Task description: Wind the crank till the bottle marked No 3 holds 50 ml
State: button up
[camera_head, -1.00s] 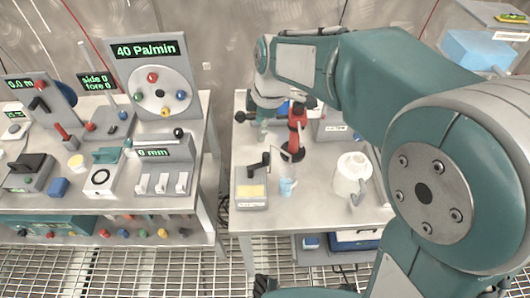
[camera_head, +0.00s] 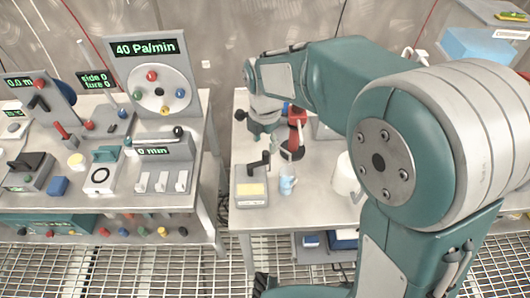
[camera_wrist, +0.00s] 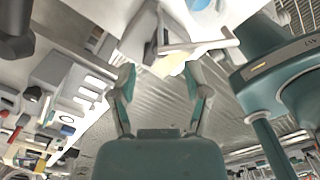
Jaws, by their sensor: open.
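A grey box with a black crank handle (camera_head: 262,162) and a pale yellow plate (camera_head: 251,190) stands at the front left of the right-hand bench. A small light-blue vessel (camera_head: 287,182) stands just right of it; I cannot read any mark or level on it. My gripper (camera_head: 264,138) is above the back left of this bench, behind the crank and apart from it. In the wrist view my gripper (camera_wrist: 160,84) shows two spread fingers with nothing between them. I cannot make out a No 3 marking in either view.
A red and black device (camera_head: 295,142) stands close to the right of my gripper. A white jug (camera_head: 344,176) is partly hidden behind my arm. The left bench (camera_head: 120,195) carries switches, dials and displays, one reading 40 Pa/min (camera_head: 146,48). A gap separates the benches.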

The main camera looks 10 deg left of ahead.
aim_at(265, 152)
notch_tip(265, 152, down, 5)
jog(key=shift+f, duration=0.1)
jog(key=shift+c, duration=0.2)
grip_shut()
